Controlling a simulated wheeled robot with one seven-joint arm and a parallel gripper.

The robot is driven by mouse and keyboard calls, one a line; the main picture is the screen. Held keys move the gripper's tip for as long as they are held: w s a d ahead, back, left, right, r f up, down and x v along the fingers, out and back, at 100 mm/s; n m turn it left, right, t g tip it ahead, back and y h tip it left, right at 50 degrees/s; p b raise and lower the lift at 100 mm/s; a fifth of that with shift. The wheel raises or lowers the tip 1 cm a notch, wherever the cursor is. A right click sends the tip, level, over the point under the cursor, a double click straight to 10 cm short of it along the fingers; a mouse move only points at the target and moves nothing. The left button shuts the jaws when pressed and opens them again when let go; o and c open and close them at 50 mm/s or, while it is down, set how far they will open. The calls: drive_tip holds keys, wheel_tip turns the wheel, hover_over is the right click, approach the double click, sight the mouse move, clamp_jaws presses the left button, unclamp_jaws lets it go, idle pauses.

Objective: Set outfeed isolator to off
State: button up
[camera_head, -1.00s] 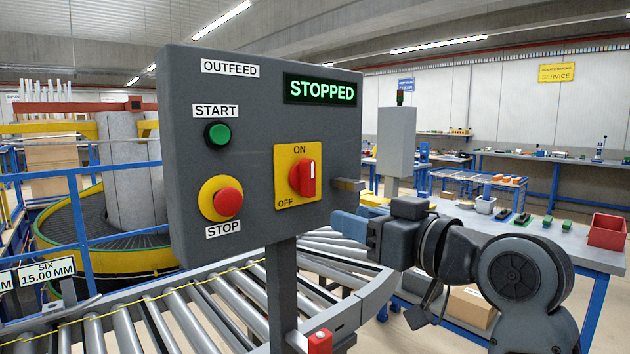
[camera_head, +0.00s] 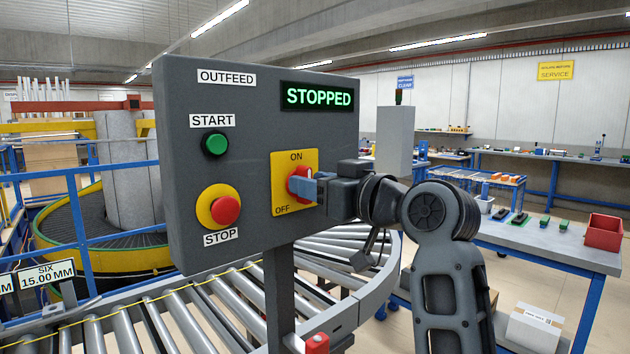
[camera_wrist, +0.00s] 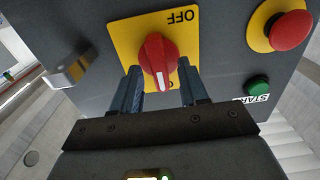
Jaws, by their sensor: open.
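The outfeed isolator is a red rotary knob (camera_head: 297,181) on a yellow plate (camera_head: 281,165) marked ON at the top and OFF at the lower left. My gripper (camera_head: 303,188) is in front of it and hides much of the knob in the head view. In the wrist view the red knob (camera_wrist: 158,62) lies between the two blue fingers of my open gripper (camera_wrist: 160,85), with a gap on each side. The view is turned there, with OFF at the top. The white mark on the knob points away from OFF, towards the partly hidden ON side.
The grey panel (camera_head: 240,140) also carries a green START button (camera_head: 215,144), a red STOP button (camera_head: 226,210) and a display (camera_head: 317,96) reading STOPPED. A roller conveyor (camera_head: 200,310) runs below. A lidded bracket (camera_wrist: 70,72) sticks out at the panel's side.

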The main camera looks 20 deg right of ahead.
clamp_jaws()
idle(0.4)
drive_tip(key=shift+n, duration=0.3)
drive_tip(key=shift+a+f+n+b, duration=0.1)
drive_tip(key=shift+f+n+b, duration=0.05)
drive_tip(key=shift+n+b, duration=2.3)
drive_tip(key=shift+a+f+n+b, duration=0.15)
drive_tip(key=shift+n+b, duration=1.35)
drive_tip(key=shift+n, duration=1.8)
drive_tip(key=shift+a+f+n+b, duration=0.1)
drive_tip(key=shift+n+b, duration=1.9)
drive_tip(key=shift+n, duration=0.85)
